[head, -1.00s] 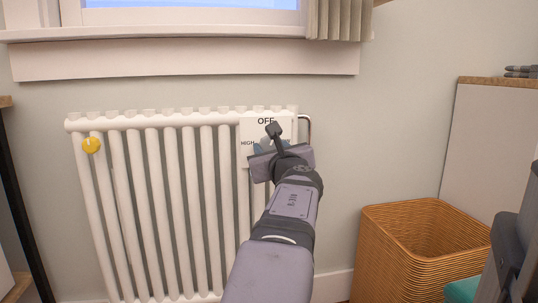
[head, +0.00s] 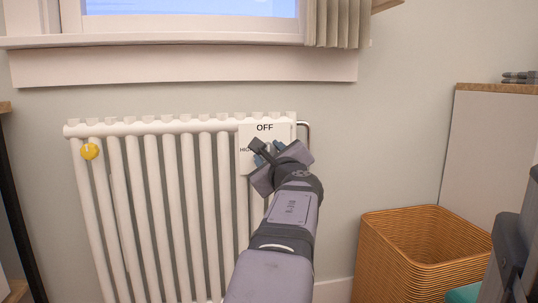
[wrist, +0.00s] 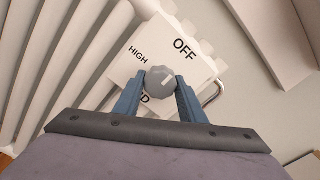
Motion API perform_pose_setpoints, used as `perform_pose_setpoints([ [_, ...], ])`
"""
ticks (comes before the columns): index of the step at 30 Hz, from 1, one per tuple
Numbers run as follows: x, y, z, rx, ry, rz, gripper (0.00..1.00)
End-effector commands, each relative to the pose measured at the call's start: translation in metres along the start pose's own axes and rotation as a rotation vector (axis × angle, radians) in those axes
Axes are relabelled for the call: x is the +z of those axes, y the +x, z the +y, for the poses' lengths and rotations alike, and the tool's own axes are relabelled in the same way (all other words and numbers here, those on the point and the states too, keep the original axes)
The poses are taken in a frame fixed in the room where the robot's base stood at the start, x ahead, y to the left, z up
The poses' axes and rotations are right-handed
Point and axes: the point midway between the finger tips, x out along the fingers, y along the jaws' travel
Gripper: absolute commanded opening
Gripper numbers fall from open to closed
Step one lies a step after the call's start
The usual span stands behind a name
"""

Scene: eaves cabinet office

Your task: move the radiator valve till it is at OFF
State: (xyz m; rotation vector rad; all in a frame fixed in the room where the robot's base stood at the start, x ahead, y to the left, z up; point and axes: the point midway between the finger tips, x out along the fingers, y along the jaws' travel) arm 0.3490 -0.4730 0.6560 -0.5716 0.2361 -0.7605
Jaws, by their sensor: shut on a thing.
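The radiator valve is a grey faceted knob (wrist: 161,78) on a white plate (wrist: 196,67) marked HIGH and OFF; a third label ending in D is partly covered. My gripper (wrist: 160,84) is shut on the knob, with one blue finger on each side. In the head view, my gripper (head: 270,156) hides the knob; the plate (head: 247,131) shows behind it, with OFF at the top.
The white radiator (head: 161,190) runs left from the plate, with a yellow round piece (head: 90,151) at its upper left. A thin pipe (head: 308,133) bends beside the plate. A wicker basket (head: 400,262) stands on the right, near a cabinet (head: 484,150). A window sill (head: 190,66) is above.

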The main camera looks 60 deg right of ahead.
Motion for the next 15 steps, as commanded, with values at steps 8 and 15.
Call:
perform_pose_setpoints([
  [8, 0.0000, 0.0000, -0.0005, -0.001, -0.004, 0.001, 0.55],
  [15, 0.0000, -0.0001, -0.0003, -0.001, -0.002, 0.000, 0.55],
])
